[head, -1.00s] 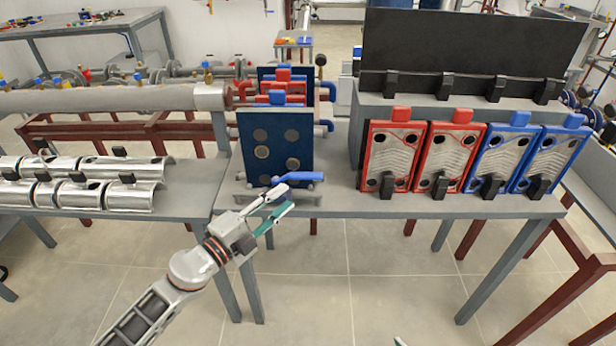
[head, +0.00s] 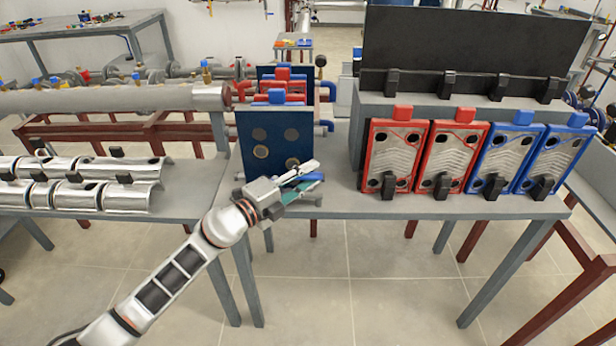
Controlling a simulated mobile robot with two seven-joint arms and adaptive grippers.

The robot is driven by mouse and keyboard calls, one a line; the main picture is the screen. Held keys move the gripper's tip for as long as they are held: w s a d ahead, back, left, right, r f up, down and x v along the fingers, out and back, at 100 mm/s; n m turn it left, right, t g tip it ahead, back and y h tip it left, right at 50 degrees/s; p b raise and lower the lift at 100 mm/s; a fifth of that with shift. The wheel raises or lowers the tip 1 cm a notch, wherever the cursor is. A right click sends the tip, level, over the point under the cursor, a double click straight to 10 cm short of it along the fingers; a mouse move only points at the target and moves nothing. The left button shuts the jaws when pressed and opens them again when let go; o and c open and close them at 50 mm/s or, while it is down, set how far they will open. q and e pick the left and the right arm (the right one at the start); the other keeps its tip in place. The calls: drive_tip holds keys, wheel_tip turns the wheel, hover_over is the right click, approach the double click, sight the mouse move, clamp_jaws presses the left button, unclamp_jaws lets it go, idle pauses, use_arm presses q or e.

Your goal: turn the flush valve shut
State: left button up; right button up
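The flush valve's blue lever handle (head: 313,177) is at the lower front of the dark blue plate exchanger (head: 265,135). Only a short part of the handle shows; my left gripper hides the rest and the valve body. My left gripper (head: 319,173) reaches in from the lower left, one pale finger above and one teal finger below. The fingers look apart, with the blue handle showing between them. Whether they touch it cannot be told. My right gripper is not in view.
Red and blue plates (head: 395,155) stand in a row on the bench at right, before a dark panel (head: 470,50). Curved metal shells (head: 85,180) lie on the left table under a thick grey pipe (head: 110,98). The bench top between exchanger and plates is clear.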

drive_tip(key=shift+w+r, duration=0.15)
use_arm(q)
clamp_jaws()
